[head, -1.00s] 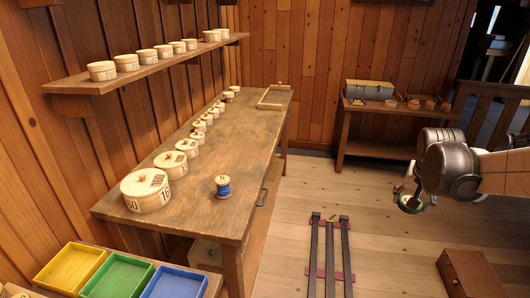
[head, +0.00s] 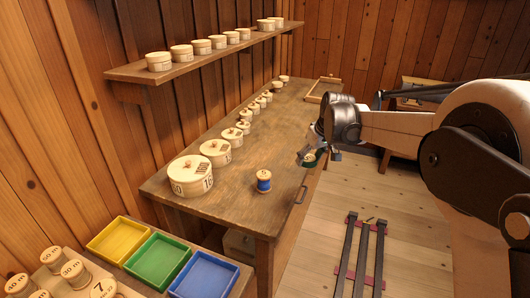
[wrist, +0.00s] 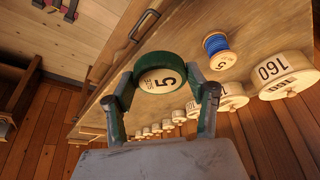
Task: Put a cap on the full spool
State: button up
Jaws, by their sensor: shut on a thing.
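My gripper (head: 309,157) is shut on a round cap (wrist: 161,76) with a dark green rim and a pale face marked 5. The wrist view shows one finger on each side of its rim. In the head view the gripper is near the right edge of the workbench, behind and to the right of a wooden spool wound with blue thread (head: 264,181). The spool stands upright near the bench's front end, apart from the gripper. It also shows in the wrist view (wrist: 215,44), to the right of the cap.
Numbered round boxes (head: 191,176) line the left side of the workbench (head: 240,203). More boxes stand on the wall shelf (head: 205,61). Yellow (head: 118,240), green (head: 157,261) and blue (head: 204,275) trays are at the front left, near several spools (head: 75,272). The bench right of the boxes is mostly clear.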

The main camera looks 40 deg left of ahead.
aim_at(262, 173)
jog(key=s+a+n, duration=0.1)
jog(key=s+a, duration=0.1)
jog(key=a, duration=0.2)
jog(key=s+a+n+g, duration=0.1)
jog(key=s+a, duration=0.2)
jog(key=a, duration=0.2)
jog(key=s+a+n, duration=0.2)
jog(key=a, duration=0.2)
jog(key=shift+s+a+f+g+p, duration=0.2)
jog(key=shift+f+g+p, duration=0.1)
jog(key=shift+p, duration=0.1)
jog(key=shift+f+b, duration=1.2)
jog(key=shift+f, duration=1.55)
